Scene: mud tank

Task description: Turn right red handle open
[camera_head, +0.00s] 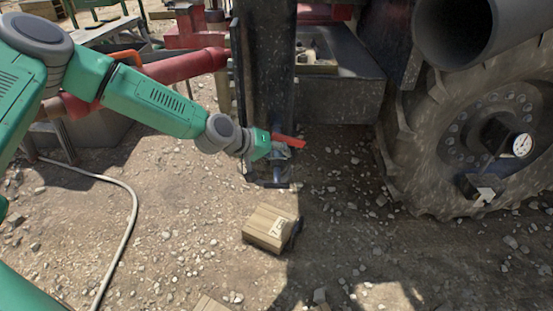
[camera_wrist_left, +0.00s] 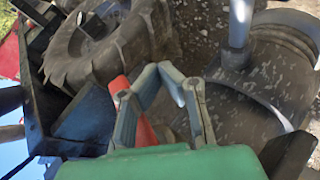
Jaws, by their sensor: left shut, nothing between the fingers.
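A red handle (camera_head: 289,140) sticks out to the right beside the dark upright post, low on the tank side. My left gripper (camera_head: 281,153) is right at the handle, just below and partly behind it, so its fingers are hard to make out in the head view. In the left wrist view the fingers of my left gripper (camera_wrist_left: 168,76) are closed together at the tips with nothing between them. The red handle (camera_wrist_left: 119,87) passes behind the left finger there; I cannot tell whether they touch. My right gripper is not in view.
A dark post (camera_head: 265,75) stands behind the handle. A large tyre (camera_head: 418,150) with a gauge (camera_head: 522,145) is on the right. Red pipes (camera_head: 190,66) run behind my left arm; a pale hose (camera_head: 130,215) lies at left.

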